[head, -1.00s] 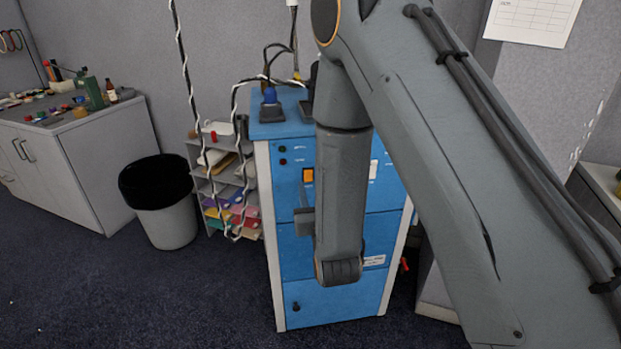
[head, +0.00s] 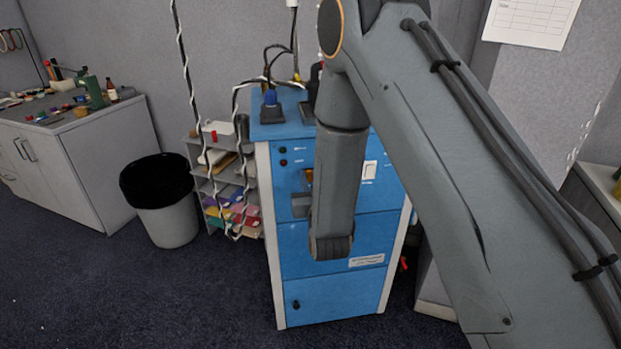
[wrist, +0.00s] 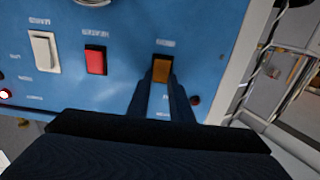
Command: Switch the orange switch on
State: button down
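The orange switch (wrist: 162,68) is on the blue cabinet's front panel, in the upper middle of the wrist view, and looks dark brownish orange there. In the head view only a sliver of it (head: 308,175) shows beside my arm. My gripper (wrist: 162,80) has its two dark fingers pointing at the panel, with a narrow gap between them. The tips lie at either side of the switch's lower part in the wrist view. Blue panel shows through the gap, and nothing is held. Whether the tips touch the switch cannot be told.
A red switch (wrist: 95,60) and a white switch (wrist: 45,52) sit left of it in the wrist view. A small dark red knob (wrist: 195,100) is close by on the right. A bin (head: 160,198) and a paper rack (head: 230,185) stand left of the cabinet (head: 330,295).

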jog(key=shift+f+t+b, duration=0.45)
jog(key=shift+t+b, duration=0.15)
jog(key=shift+b, duration=0.9)
jog(key=t+b, duration=0.1)
jog(key=b, duration=0.2)
jog(key=shift+s, duration=0.1)
jog(key=shift+t, duration=0.3)
jog(key=shift+s, duration=0.1)
jog(key=c, duration=1.6)
grip_release()
jog(key=b+v, duration=0.1)
jog(key=v, duration=0.6)
jog(key=shift+s+d+f, duration=0.1)
jog(key=shift+s+d, duration=0.05)
jog(key=shift+s, duration=0.25)
